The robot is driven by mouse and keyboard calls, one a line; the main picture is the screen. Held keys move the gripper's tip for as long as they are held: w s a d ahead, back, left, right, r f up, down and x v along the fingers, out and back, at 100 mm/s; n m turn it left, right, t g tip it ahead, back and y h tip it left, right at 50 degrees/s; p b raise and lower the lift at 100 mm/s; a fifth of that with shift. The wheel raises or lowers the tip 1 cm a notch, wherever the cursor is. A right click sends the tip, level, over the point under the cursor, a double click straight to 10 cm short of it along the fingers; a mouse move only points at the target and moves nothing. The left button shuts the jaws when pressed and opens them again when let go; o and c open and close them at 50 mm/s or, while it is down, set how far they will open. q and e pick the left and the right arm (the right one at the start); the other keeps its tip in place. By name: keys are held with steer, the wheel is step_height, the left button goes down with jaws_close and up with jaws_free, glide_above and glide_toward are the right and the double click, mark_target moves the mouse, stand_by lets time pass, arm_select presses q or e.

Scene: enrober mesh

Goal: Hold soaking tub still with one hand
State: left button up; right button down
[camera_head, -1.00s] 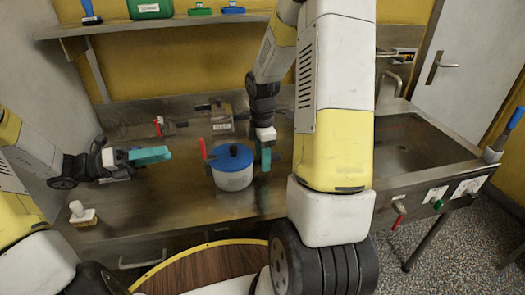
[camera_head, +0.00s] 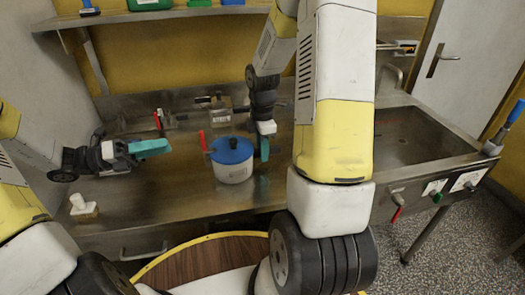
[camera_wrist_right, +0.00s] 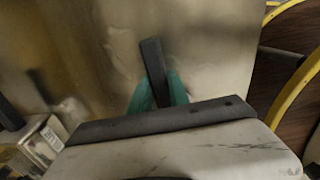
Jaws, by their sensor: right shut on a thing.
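The soaking tub appears to be the white round pot with a blue lid (camera_head: 232,172), upright on the steel counter in the head view. A red upright piece stands at its left side. My right gripper (camera_head: 264,147) points down close against the tub's right side.
A small white-topped block (camera_head: 83,208) sits at the counter's front left. A metal device (camera_head: 215,119) stands behind the tub. The sink (camera_head: 405,137) is at the right. A shelf (camera_head: 180,14) with green and blue items runs above. The counter (camera_head: 160,190) left of the tub is clear.

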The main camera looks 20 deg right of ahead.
arm_select(q)
steer(key=shift+w+d+m+g, duration=0.1)
steer(key=shift+d+m+g, duration=0.05)
steer(key=shift+m+g, duration=0.15)
steer(key=c, duration=0.6)
steer(key=w+d+r+m+g+y, duration=0.1)
steer(key=d+m+g+y, duration=0.1)
steer(key=m, duration=0.1)
steer(key=w+d+r+m+g+y, duration=0.1)
steer(key=d+r+m+g+y, duration=0.1)
steer(key=d+m+g+y, duration=0.1)
steer(key=w+d+r+m+g+y, duration=0.1)
steer(key=d+r+m+g+y, duration=0.1)
steer(key=d+m+g+y, duration=0.1)
steer(key=shift+w+m, duration=0.15)
steer(key=shift+m, duration=0.55)
jaws_close()
steer(key=w+d+r+m+t+y, duration=0.5)
steer(key=d+y, duration=0.4)
steer(key=y, duration=0.3)
steer(key=shift+w+d+r+m, duration=0.2)
steer(key=shift+d+r+m, duration=0.15)
steer(key=shift+r+m, duration=0.45)
